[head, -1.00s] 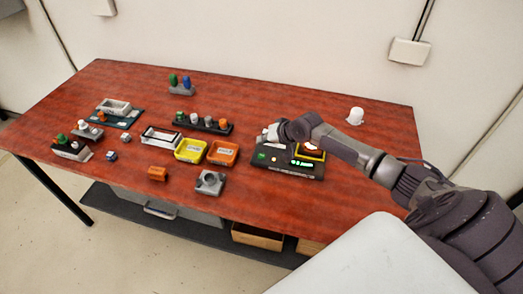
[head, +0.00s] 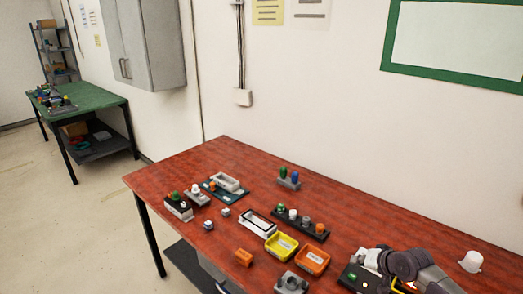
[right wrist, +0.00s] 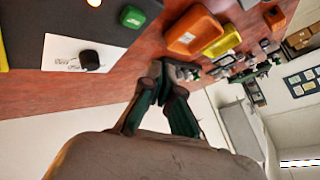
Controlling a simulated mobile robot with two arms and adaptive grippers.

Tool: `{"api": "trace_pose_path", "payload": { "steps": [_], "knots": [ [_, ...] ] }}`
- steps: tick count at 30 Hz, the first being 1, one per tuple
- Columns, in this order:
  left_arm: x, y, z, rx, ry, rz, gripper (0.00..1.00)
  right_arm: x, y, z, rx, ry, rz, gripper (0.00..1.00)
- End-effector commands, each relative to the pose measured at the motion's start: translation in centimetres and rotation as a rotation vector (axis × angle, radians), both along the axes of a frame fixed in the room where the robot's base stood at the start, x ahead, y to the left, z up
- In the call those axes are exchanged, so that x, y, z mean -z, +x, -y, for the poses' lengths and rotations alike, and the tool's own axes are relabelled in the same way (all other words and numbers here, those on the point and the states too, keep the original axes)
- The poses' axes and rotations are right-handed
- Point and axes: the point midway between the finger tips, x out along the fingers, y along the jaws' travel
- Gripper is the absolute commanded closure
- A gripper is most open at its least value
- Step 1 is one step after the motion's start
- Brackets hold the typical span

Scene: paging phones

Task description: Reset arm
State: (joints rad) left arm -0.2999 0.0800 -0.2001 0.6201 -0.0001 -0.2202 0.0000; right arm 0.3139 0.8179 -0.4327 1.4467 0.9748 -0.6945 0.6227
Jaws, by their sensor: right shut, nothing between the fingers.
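My right arm comes in at the lower right of the head view. Its gripper (head: 372,260) is above the back of a black device (head: 352,278) on the red table (head: 190,165). In the right wrist view, the gripper's dark fingers (right wrist: 165,90) are together with nothing held. That view also shows part of the black device (right wrist: 30,65), with a green button, a black knob and a white label. My left gripper is not in view.
An orange tray (head: 313,260), a yellow tray (head: 281,246) and a grey socket block (head: 291,283) stand left of my right gripper. A peg rack (head: 300,224) is behind them. A white cup-like thing (head: 470,261) stands to the right. A green table (head: 85,105) is far left.

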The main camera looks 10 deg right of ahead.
Motion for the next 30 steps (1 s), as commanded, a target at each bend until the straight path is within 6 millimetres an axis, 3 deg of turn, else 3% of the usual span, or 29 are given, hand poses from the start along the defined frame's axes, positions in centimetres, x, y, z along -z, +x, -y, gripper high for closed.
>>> {"api": "trace_pose_path", "payload": {
  "steps": [5,9,13,16,21,30],
  "knots": [
    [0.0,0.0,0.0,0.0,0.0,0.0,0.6,3.5,-4.7,-7.0,-0.172,-0.059,-0.064,1.0],
    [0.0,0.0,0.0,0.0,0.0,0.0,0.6,5.8,-11.9,-14.4,-0.377,-0.159,-0.115,1.0],
    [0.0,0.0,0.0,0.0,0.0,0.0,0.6,5.7,-18.1,-18.3,-0.501,-0.261,-0.143,1.0],
    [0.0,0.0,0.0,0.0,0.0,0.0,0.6,4.9,-22.0,-19.3,-0.548,-0.328,-0.169,1.0],
    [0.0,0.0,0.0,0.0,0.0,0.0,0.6,3.3,-26.8,-19.2,-0.567,-0.418,-0.222,1.0],
    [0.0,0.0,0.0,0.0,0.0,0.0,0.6,0.6,-32.9,-17.2,-0.542,-0.514,-0.332,1.0]
  ]
}}
